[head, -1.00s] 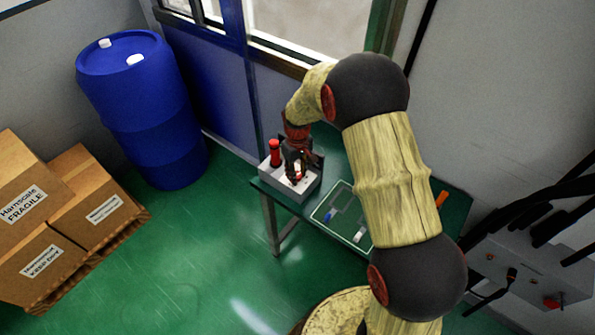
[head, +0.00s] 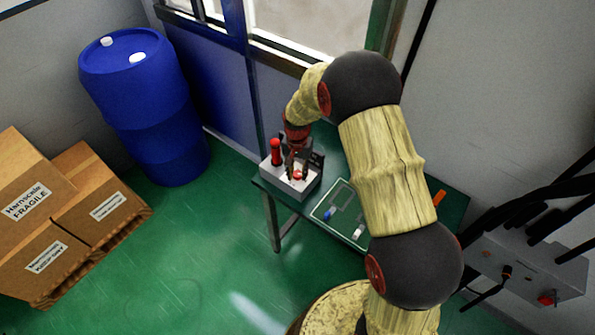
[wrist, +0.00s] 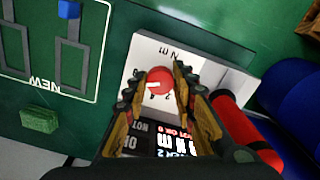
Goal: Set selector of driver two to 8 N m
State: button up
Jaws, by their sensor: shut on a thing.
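A grey-white box, the driver's unit (head: 278,182), sits at the left end of the green table. Its red selector knob (wrist: 160,78) shows in the wrist view, with a white pointer mark toward the left of the picture. Small digits and "N m" are printed around it; most are too small or hidden to read surely. My gripper (wrist: 161,84) is shut on the knob, one finger on each side. In the head view my gripper (head: 297,173) stands over the box. A dark display (wrist: 190,138) with red and white text is partly hidden by the right finger.
A red upright handle (head: 276,152) stands at the box's side, close to my gripper. A white-outlined panel marked "NEW" (wrist: 98,65) holds a blue piece (wrist: 69,9). A green block (wrist: 39,120) lies nearby. A blue barrel (head: 145,110) and cartons (head: 35,215) stand left on the floor.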

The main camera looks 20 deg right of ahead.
aim_at(297, 174)
jog(key=shift+w+m, duration=0.1)
jog(key=shift+m, duration=1.1)
jog(key=o, duration=1.2)
jog(key=shift+c, duration=0.2)
notch_tip(297, 174, up, 12)
